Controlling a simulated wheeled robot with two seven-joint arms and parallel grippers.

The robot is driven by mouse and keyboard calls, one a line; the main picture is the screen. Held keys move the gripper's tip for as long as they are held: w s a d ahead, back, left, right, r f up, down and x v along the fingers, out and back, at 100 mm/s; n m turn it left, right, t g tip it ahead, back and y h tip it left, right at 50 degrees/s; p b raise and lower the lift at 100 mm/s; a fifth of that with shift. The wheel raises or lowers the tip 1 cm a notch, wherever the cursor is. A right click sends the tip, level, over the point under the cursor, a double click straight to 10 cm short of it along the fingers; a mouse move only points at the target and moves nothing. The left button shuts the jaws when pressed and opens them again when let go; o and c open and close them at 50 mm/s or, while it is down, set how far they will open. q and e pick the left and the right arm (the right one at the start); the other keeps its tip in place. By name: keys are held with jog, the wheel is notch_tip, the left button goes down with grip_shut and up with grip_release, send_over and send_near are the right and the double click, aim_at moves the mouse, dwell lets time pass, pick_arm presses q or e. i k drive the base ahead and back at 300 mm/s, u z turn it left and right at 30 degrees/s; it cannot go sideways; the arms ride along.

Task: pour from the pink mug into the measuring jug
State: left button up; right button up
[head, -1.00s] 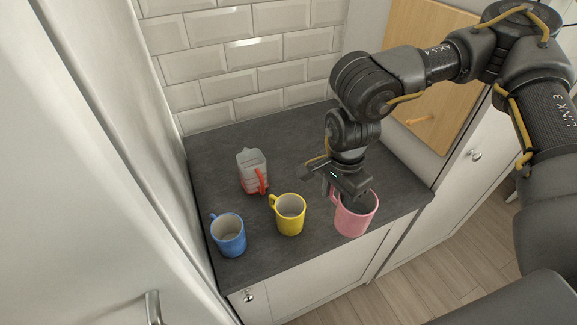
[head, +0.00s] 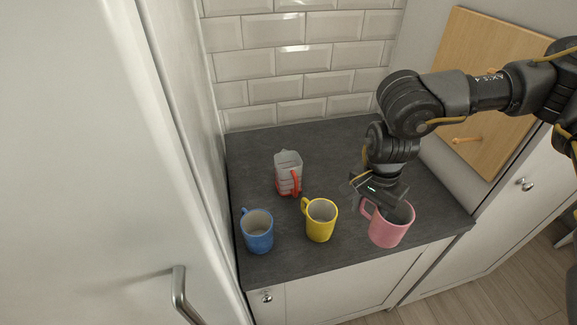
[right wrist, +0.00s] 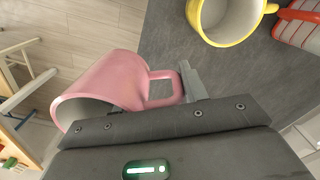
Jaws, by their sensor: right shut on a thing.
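The pink mug (head: 390,227) stands upright near the right front of the worktop in the head view, its handle on its left side. My right gripper (head: 367,206) is at the mug's handle and shut on it. In the right wrist view the pink mug (right wrist: 108,85) fills the left, and a finger of the gripper (right wrist: 186,88) shows beside the handle. The measuring jug (head: 287,172), clear with a red handle, stands farther back and left; part of it shows in the right wrist view (right wrist: 300,36). My left gripper is not in view.
A yellow mug (head: 320,221) stands between the pink mug and the blue mug (head: 257,232), in front of the jug. A tall white door (head: 90,150) closes off the left.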

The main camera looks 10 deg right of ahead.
aim_at(287, 165)
jog(key=z, duration=0.05)
jog(key=k, duration=1.15)
jog(key=u, duration=0.55)
jog(key=i, duration=0.7)
jog(key=z, duration=0.15)
